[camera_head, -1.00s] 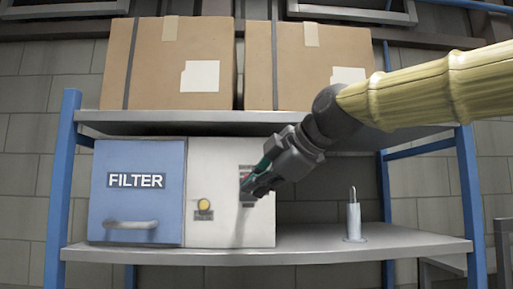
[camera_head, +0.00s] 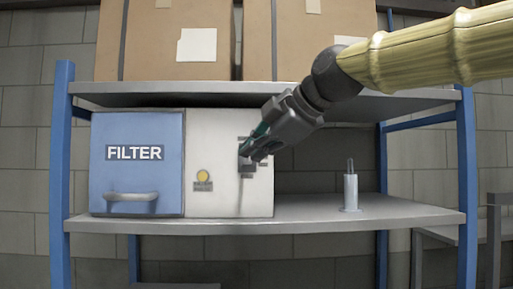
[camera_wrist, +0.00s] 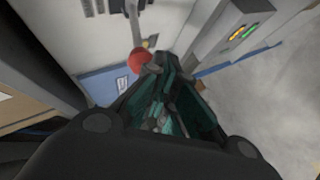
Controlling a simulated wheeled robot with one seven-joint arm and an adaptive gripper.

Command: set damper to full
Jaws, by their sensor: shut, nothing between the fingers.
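The white panel (camera_head: 215,150) beside the blue filter door (camera_head: 137,185) carries the damper control, with small dark label plates (camera_head: 248,176) around my fingertips. My gripper (camera_head: 246,152) is shut and empty, its tips at the panel's right part and covering most of the control. In the wrist view a red ball knob (camera_wrist: 138,61) on a grey lever (camera_wrist: 133,12) shows just beyond and left of my gripper (camera_wrist: 160,115). I cannot tell whether the fingers touch it. The damper's setting cannot be read.
A yellow round button (camera_head: 203,176) is on the panel's lower left. A grey upright pin (camera_head: 350,188) stands on the shelf (camera_head: 300,212) to the right. Cardboard boxes (camera_head: 180,45) sit on the shelf above. A box with green and yellow lights (camera_wrist: 241,33) shows in the wrist view.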

